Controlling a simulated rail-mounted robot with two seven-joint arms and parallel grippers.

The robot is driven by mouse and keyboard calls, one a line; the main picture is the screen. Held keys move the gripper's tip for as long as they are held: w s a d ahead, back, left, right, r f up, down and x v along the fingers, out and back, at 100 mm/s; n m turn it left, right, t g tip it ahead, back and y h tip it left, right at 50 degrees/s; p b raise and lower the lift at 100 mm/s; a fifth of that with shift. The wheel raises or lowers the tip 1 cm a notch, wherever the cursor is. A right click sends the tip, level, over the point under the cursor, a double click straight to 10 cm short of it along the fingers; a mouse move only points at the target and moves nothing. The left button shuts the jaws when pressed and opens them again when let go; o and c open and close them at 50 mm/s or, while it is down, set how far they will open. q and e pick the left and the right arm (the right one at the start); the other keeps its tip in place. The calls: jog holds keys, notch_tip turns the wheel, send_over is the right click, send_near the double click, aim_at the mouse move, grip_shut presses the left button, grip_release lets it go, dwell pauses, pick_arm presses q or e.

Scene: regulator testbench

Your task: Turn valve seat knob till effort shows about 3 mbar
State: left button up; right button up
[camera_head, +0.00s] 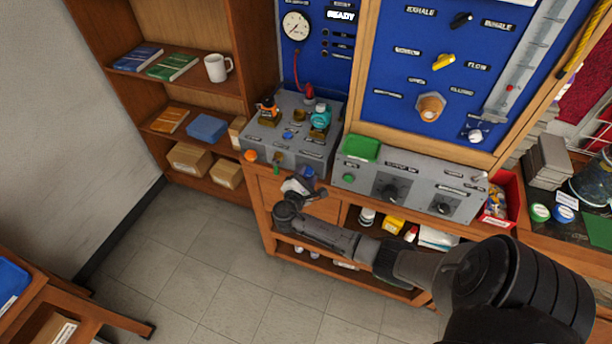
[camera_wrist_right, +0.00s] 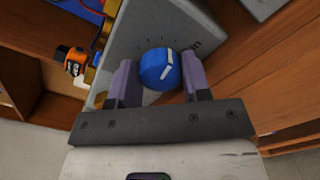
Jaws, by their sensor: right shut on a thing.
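A round blue knob (camera_wrist_right: 158,68) with a white pointer line is in the middle of the right wrist view, on a grey face with tick marks. I take it as the valve seat knob. It also shows in the head view (camera_head: 309,172), low on the right of the grey bench unit (camera_head: 290,148). My right gripper (camera_wrist_right: 158,82) is shut on it, one finger on each side; it also shows in the head view (camera_head: 302,182). A round dial gauge (camera_head: 296,26) is on the blue panel, its reading too small to tell. My left gripper is out of view.
An orange knob (camera_head: 250,155) and a green knob (camera_head: 276,169) are on the same unit. A grey control box (camera_head: 410,184) with dark dials is to its right. Shelves with books and a white mug (camera_head: 217,67) stand at left. The floor in front is clear.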

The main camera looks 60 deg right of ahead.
jog(key=o, duration=0.6)
jog(key=shift+o, duration=0.2)
jog(key=shift+a, duration=0.1)
jog(key=s+a+b, duration=0.1)
jog(key=s+a, duration=0.1)
jog(key=a, duration=1.1)
jog(key=shift+a+b, duration=0.25)
jog(key=shift+b, duration=0.1)
jog(key=shift+s, duration=0.1)
